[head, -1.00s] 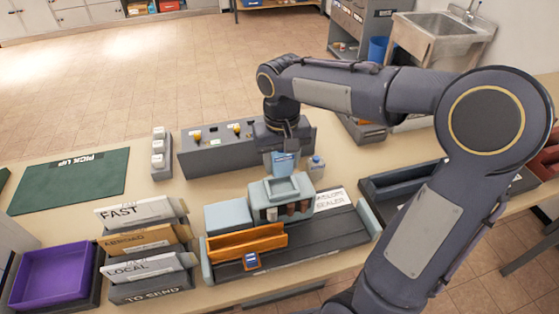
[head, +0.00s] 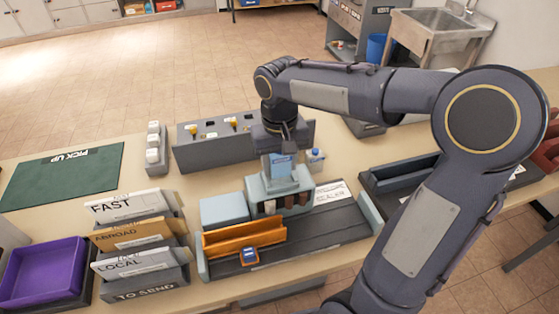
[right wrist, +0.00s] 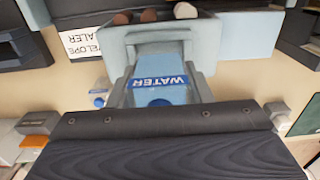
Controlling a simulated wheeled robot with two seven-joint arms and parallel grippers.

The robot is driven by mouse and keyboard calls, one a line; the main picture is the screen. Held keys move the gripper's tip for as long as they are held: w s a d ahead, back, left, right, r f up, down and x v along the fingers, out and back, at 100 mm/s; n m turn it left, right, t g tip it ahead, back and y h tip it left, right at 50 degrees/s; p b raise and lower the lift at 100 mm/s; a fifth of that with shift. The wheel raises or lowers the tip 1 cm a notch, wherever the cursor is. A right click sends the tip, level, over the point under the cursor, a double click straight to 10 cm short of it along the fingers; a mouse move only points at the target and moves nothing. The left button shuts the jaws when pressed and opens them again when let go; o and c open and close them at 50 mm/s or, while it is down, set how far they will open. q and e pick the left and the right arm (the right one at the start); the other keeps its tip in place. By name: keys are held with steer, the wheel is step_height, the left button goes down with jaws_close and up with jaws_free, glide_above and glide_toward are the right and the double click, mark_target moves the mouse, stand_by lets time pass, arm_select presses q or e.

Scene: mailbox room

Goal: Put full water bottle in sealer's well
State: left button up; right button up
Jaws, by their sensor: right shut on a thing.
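The water bottle (head: 280,168), pale blue with a WATER label, is upright in my right gripper (head: 279,150). It also shows in the right wrist view (right wrist: 160,85). My right gripper is shut on its upper part. The envelope sealer has a pale grey-blue block (head: 262,192) with the well in its top. The bottle's lower end is at the well's opening and seems partly inside; how deep is hidden. In the right wrist view the block (right wrist: 205,48) lies just beyond the bottle. My left gripper is not in view.
A small clear bottle with a blue cap (head: 315,160) stands right beside the well. A grey control panel (head: 205,150) is behind. An orange tray (head: 245,238) and labelled letter racks (head: 135,230) stand in front and left. A green mat (head: 65,177) lies far left.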

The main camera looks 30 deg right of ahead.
steer(key=shift+f, duration=0.3)
steer(key=shift+f+b, duration=0.5)
steer(key=shift+f, duration=0.05)
steer(key=shift+s+f, duration=0.1)
steer(key=shift+f, duration=0.2)
steer(key=o, duration=1)
steer(key=shift+c, duration=0.2)
steer(key=shift+o, duration=0.8)
steer(key=shift+r+p, duration=0.5)
steer(key=shift+r, duration=0.1)
step_height(320, 180, up, 6)
steer(key=p, duration=0.5)
